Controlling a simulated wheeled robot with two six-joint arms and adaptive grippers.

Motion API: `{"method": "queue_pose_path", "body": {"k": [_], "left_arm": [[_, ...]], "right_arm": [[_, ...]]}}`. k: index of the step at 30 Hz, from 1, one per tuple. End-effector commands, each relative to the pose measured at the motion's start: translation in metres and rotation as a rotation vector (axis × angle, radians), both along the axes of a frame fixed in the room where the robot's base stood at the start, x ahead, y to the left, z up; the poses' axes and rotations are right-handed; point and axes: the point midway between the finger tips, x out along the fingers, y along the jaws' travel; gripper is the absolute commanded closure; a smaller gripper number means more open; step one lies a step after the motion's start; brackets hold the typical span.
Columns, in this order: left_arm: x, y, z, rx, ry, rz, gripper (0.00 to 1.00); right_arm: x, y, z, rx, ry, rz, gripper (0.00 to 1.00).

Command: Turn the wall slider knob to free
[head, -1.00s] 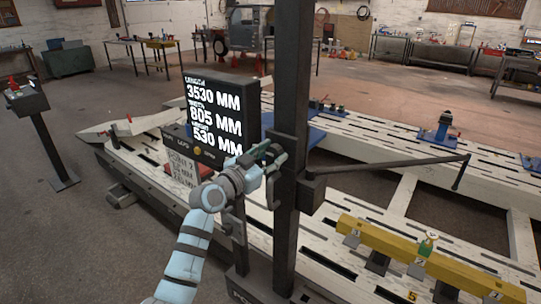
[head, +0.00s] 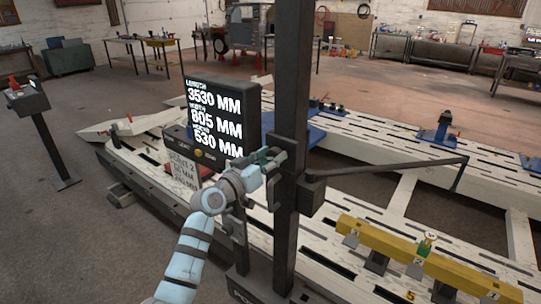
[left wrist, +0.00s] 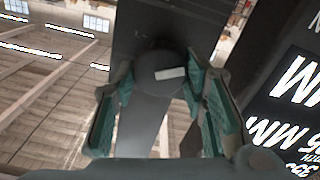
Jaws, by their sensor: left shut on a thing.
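The slider knob (left wrist: 166,66) is dark and round with a pale bar mark, on a dark flat face in the left wrist view. The pale bar lies nearly level there, tilted slightly. My left gripper (left wrist: 160,88) has its green-padded fingers on both sides of the knob and is shut on it. In the head view my left gripper (head: 268,160) reaches the left side of the dark upright post (head: 291,80), where the knob is hidden by the fingers. The slider block (head: 312,190) on the post carries a thin dark arm. My right gripper is not in view.
A black display (head: 240,110) with white measurements stands just left of my gripper. The long white frame bench (head: 340,250) lies below. A yellow beam (head: 390,245) rests on it at the right. A console on a stand (head: 27,100) is far left.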

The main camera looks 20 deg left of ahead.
Motion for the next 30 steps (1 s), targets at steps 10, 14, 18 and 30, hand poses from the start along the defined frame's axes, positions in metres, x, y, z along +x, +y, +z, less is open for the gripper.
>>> {"method": "queue_pose_path", "body": {"k": [10, 14, 18, 30], "left_arm": [[0.0, 0.001, 0.001, -0.302, 0.121, 0.001, 0.89], [0.001, 0.001, 0.001, -0.417, 0.167, 0.0, 0.89], [0.001, 0.002, 0.001, -0.542, 0.215, 0.0, 0.89], [0.001, 0.003, -0.001, -0.86, 0.342, 0.001, 0.89]], "right_arm": [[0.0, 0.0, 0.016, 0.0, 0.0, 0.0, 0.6], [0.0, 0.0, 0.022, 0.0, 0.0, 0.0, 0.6], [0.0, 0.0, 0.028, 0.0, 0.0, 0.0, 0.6], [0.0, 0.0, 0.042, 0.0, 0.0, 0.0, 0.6]]}}
